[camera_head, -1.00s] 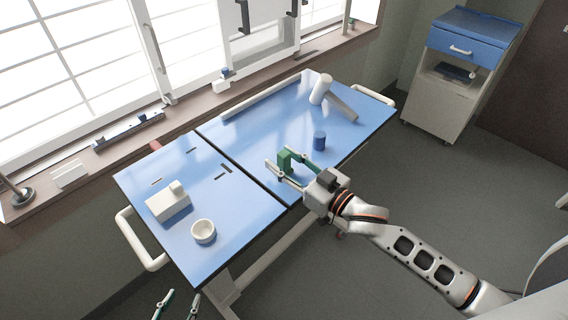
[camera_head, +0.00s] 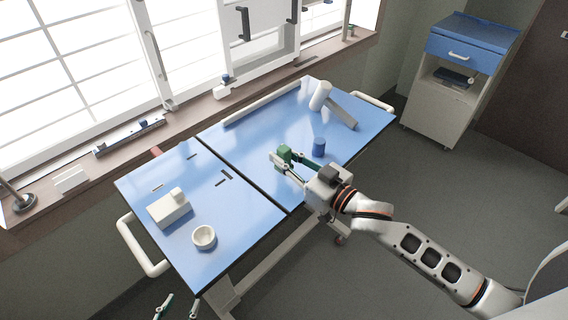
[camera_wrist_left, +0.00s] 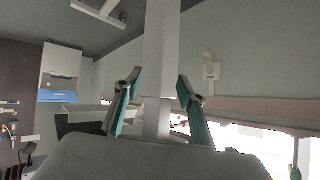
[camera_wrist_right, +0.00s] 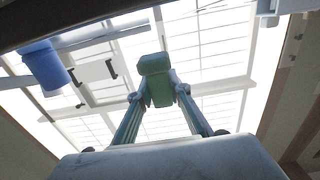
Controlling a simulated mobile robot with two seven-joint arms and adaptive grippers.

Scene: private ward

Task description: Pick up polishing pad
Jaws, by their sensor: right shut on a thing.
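A small green block, which looks like the polishing pad (camera_head: 285,153), is over the blue tabletop, left of the blue cylinder. My right gripper (camera_head: 287,161) is shut on it. In the right wrist view the pad (camera_wrist_right: 155,66) sits between the two fingertips. It seems to be a little above the tabletop; the gap under it is hard to see. My left gripper (camera_head: 178,308) is at the bottom edge of the head view, away from the table. In the left wrist view its fingers (camera_wrist_left: 158,85) are apart with nothing between them.
The blue cylinder (camera_head: 319,148) stands close to the right gripper. Behind it are a white cylinder (camera_head: 320,95) and a grey bar (camera_head: 341,113). A white box (camera_head: 168,211) and a white bowl (camera_head: 204,238) are on the table's left part. A cabinet (camera_head: 436,111) stands at the right.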

